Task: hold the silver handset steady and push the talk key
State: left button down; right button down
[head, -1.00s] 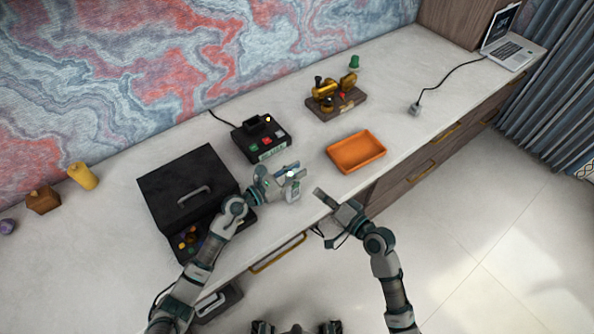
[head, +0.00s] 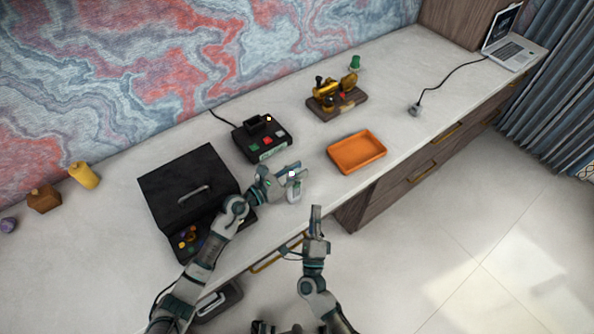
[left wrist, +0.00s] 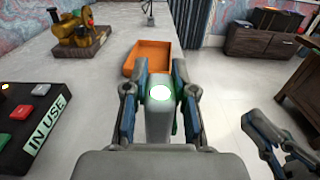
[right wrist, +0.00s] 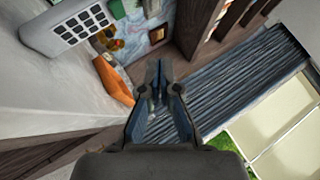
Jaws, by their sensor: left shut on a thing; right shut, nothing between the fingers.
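My left gripper (head: 296,172) is shut on the silver handset (head: 295,193) and holds it upright beside the desk's front edge. In the left wrist view the handset (left wrist: 158,122) sits between the fingers, with a bright white round spot at its top. The right wrist view shows the handset's keypad face (right wrist: 72,32) at upper left, partly cut off. I cannot tell which key is the talk key. My right gripper (head: 316,210) is shut and empty, pointing up, below and right of the handset and apart from it. Its closed fingers (right wrist: 161,72) show in its own wrist view.
A black base (head: 262,140) with coloured keys and an "IN USE" sign stands behind the handset. An orange tray (head: 357,152) lies to the right. A black lidded box (head: 185,180) is left, near my left arm. A brass device (head: 337,98) stands farther back. Open floor lies right.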

pick_arm(q)
jog(key=shift+d, duration=0.1)
pick_arm(e)
jog(key=w+a, duration=0.4)
jog(key=w, duration=0.2)
jog(key=shift+a, duration=0.1)
dwell(1.3)
jog(key=shift+w+a+r, duration=0.1)
jog(key=shift+w+a, duration=0.05)
jog(key=shift+w, duration=0.15)
jog(key=shift+s, duration=0.15)
jog(key=shift+s+d, duration=0.25)
jog(key=s+d, duration=0.3)
jog(key=s, duration=0.2)
jog(key=shift+d, duration=0.25)
dwell(0.4)
